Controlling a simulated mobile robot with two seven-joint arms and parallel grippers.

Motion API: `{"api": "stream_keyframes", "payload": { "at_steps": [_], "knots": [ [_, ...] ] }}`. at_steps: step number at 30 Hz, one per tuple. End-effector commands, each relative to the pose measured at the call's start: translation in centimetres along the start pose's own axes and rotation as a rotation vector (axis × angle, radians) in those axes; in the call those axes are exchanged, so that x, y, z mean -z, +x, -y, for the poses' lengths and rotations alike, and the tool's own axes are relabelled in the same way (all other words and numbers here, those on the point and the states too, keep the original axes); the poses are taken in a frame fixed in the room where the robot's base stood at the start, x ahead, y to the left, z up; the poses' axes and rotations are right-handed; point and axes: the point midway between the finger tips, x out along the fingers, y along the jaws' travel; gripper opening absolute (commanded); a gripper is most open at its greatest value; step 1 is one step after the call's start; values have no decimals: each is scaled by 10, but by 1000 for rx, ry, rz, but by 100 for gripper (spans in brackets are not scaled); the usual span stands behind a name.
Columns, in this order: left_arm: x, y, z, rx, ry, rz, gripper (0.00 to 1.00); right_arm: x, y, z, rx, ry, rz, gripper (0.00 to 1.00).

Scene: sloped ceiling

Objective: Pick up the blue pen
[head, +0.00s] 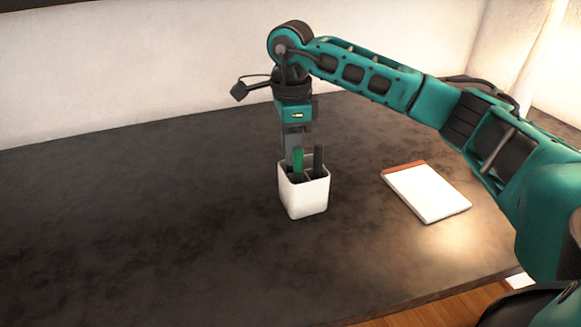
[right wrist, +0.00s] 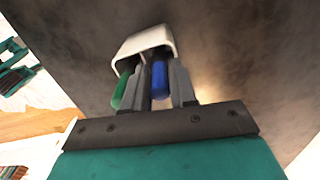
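A white pen cup (head: 305,195) stands upright on the dark desk; it also shows in the right wrist view (right wrist: 128,48). The blue pen (right wrist: 160,80) is in the cup, between the two fingers of my right gripper (right wrist: 161,72), which look pressed against it from both sides. In the head view my right gripper (head: 293,150) points straight down at the cup's back left, and the blue pen is hidden there. A green pen (head: 298,158) stands in the cup just beside the fingers. My left gripper is not in view.
A dark pen (head: 318,160) also stands in the cup. A white notepad (head: 428,192) with a brown top edge lies to the right. The desk (head: 130,220) is bare on the left, and a pale wall (head: 130,70) rises behind it.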

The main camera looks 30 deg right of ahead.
Motion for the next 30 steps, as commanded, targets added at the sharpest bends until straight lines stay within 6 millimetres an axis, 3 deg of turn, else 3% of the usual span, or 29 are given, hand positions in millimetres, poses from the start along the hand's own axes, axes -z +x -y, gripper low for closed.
{"api": "stream_keyframes", "payload": {
  "at_steps": [3, 9, 17, 30],
  "knots": [
    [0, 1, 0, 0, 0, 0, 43, 0, 11, 0, 0, -1, 1, 26],
    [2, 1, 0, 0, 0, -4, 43, 0, 10, 0, 1, -1, 1, 25],
    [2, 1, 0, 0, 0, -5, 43, 0, 10, 0, 1, 0, 1, 0],
    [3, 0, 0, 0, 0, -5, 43, -1, 5, 0, 2, 0, 2, 0]
  ]
}}
